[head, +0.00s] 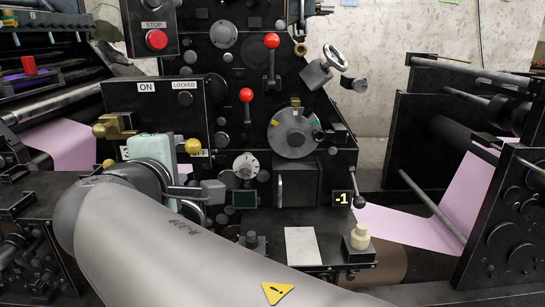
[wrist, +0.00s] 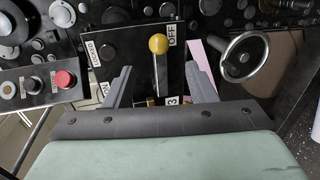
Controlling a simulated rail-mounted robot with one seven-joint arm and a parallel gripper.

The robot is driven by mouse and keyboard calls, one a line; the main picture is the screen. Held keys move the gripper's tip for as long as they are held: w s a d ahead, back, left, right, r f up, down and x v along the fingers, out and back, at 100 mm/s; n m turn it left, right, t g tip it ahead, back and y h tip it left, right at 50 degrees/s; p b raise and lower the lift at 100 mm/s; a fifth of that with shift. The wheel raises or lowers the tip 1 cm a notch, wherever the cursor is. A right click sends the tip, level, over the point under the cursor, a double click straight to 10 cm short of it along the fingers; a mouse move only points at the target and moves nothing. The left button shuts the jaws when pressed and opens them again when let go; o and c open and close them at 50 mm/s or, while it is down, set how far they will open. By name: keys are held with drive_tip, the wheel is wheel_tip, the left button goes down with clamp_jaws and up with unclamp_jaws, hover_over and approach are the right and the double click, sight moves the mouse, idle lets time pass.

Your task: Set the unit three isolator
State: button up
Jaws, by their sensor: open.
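The isolator panel (head: 150,97) is a black plate labelled ON at its upper left in the head view, with OFF at lower right, partly covered. The wrist view shows the same panel (wrist: 128,38) turned, with a "3" label. Its lever ends in a yellow ball (wrist: 158,44) beside OFF; the ball also shows in the head view (head: 193,146). My gripper (wrist: 160,74) is open, one finger on each side of the lever, seemingly apart from it. In the head view my pale green hand covers the panel's lower part and the fingers' contact cannot be seen.
A LOCKED label with a dark knob (head: 185,98) is on the same panel. A red stop button (head: 157,39) sits above. Red-ball levers (head: 246,95), a grey dial (head: 293,132) and a handwheel (wrist: 245,62) stand to the right. Pink web (head: 68,146) runs at left.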

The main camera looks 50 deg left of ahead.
drive_tip(key=v, duration=0.6)
drive_tip(key=shift+p, duration=0.4)
drive_tip(key=shift+w, duration=0.1)
drive_tip(key=w+d+m+h+p, duration=0.85)
drive_tip(key=w+d+p, duration=0.45)
drive_tip(key=w+d, duration=0.7)
drive_tip(key=w+d+m+g+h+p, duration=0.2)
drive_tip(key=w+d+m+h+p, duration=0.3)
drive_tip(key=d, duration=0.5)
drive_tip(key=s+d+r+m+g+p, duration=0.2)
drive_tip(key=d+m+g+p, duration=0.4)
drive_tip(key=d+p, duration=0.85)
drive_tip(key=s+d+r+m+g+y+p, duration=0.1)
drive_tip(key=s+d+m+g+y+p, duration=0.1)
drive_tip(key=s+d+m, duration=0.6)
drive_tip(key=shift+s+d+r+p, duration=0.25)
drive_tip(key=shift+d+p, duration=0.5)
drive_tip(key=shift+d, duration=0.45)
